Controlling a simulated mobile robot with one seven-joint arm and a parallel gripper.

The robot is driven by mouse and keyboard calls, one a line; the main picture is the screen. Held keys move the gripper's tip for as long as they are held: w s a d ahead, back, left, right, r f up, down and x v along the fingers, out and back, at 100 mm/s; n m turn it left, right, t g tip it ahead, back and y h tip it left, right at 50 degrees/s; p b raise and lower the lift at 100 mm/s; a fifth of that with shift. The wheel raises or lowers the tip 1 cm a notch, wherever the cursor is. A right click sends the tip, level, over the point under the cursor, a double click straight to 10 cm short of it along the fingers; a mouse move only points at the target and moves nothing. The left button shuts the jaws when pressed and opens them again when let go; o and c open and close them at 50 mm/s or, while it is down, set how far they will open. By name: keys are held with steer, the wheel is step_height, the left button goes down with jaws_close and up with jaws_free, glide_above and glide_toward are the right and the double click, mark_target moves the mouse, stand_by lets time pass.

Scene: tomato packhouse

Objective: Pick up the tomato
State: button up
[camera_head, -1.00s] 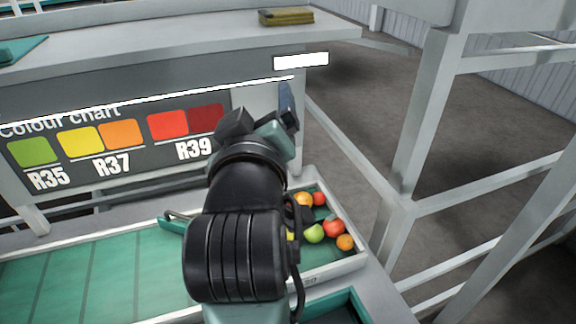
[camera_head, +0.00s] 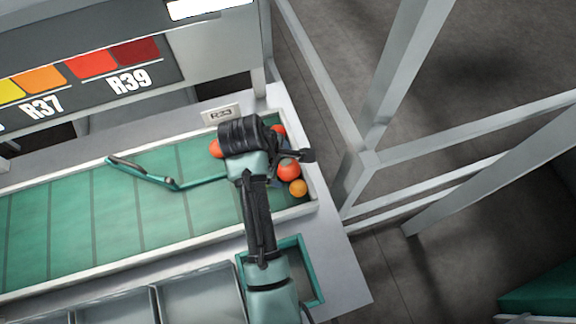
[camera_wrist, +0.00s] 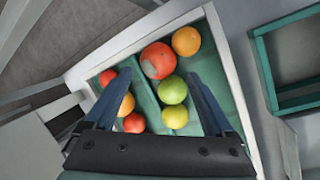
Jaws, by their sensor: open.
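Several tomatoes lie in the right end of a green-floored, white-walled tray (camera_head: 312,207). In the wrist view they are a large red tomato with a pale patch (camera_wrist: 158,60), an orange one (camera_wrist: 186,41), two yellow-green ones (camera_wrist: 172,90) (camera_wrist: 175,116), and at left a red one (camera_wrist: 107,77), an orange one (camera_wrist: 126,104) and another red one (camera_wrist: 134,122). My gripper (camera_wrist: 150,88) is open and empty above them, its two blue-grey fingers apart. In the head view my arm hides some tomatoes; a red one (camera_head: 288,169) and a small orange one (camera_head: 298,188) show beside it.
A green bent bar (camera_head: 172,184) crosses the tray left of the tomatoes. A green-rimmed open box (camera_head: 312,272) stands in front, with grey bins (camera_head: 200,293) to its left. White frame posts (camera_head: 400,80) rise at right. A colour chart (camera_head: 60,85) is behind.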

mark_target(286, 168)
steer(key=shift+p+x, duration=0.5)
steer(key=shift+x, duration=2.35)
steer(key=shift+w+r, duration=0.1)
steer(key=c, duration=0.6)
steer(key=shift+r+b, duration=0.5)
steer(key=shift+r, duration=4.55)
steer(key=shift+c, duration=0.3)
